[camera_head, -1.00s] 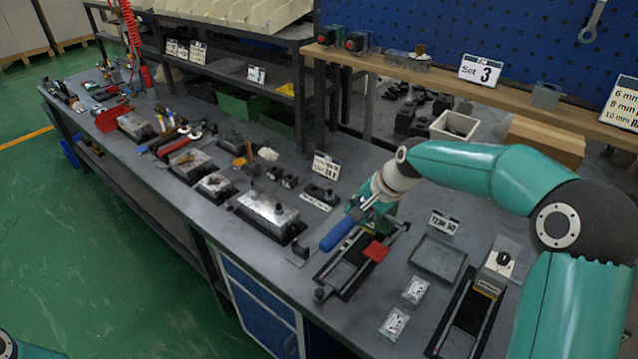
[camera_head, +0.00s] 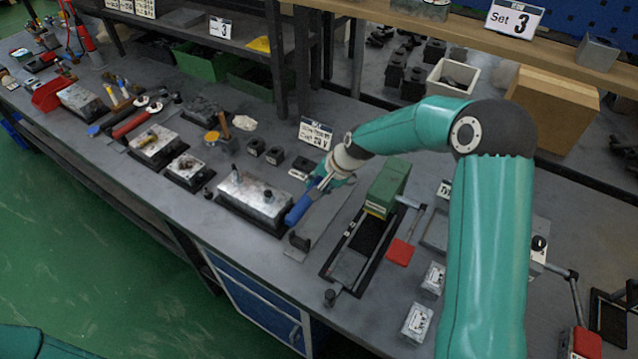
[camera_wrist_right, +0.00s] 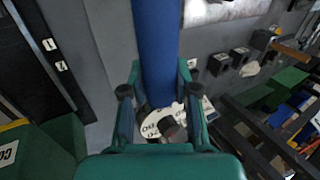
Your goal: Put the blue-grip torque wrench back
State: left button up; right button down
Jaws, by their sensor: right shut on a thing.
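The torque wrench's blue grip (camera_head: 300,208) points toward the front edge of the bench in the head view. My right gripper (camera_head: 323,184) is shut on the wrench. In the right wrist view the blue grip (camera_wrist_right: 157,45) runs up between the fingers of my right gripper (camera_wrist_right: 157,90). The wrench's head is largely hidden by the gripper. A grey strip (camera_head: 328,222) with a small dark upright bracket (camera_head: 299,243) lies on the bench just right of the grip. I cannot tell whether the wrench touches the bench. My left gripper is out of view.
A metal valve block (camera_head: 245,196) stands close to the left of the grip. A black rail fixture (camera_head: 355,255) with a green block (camera_head: 387,188) and a red-ended lever (camera_head: 400,252) stands to the right. Small dark blocks (camera_head: 274,156) and a label card (camera_head: 316,133) are behind.

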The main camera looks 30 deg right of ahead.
jog(key=shift+s+d+r, duration=0.2)
jog(key=shift+d, duration=0.2)
jog(key=shift+s+d, duration=0.25)
jog(key=shift+w+f, duration=0.1)
jog(key=shift+f, duration=0.25)
notch_tip(320, 180, down, 4)
jog(key=b, duration=0.3)
jog(key=shift+a+b, duration=0.15)
jog(key=shift+b, duration=0.25)
jog(key=shift+f, duration=0.15)
jog(key=shift+b, duration=0.35)
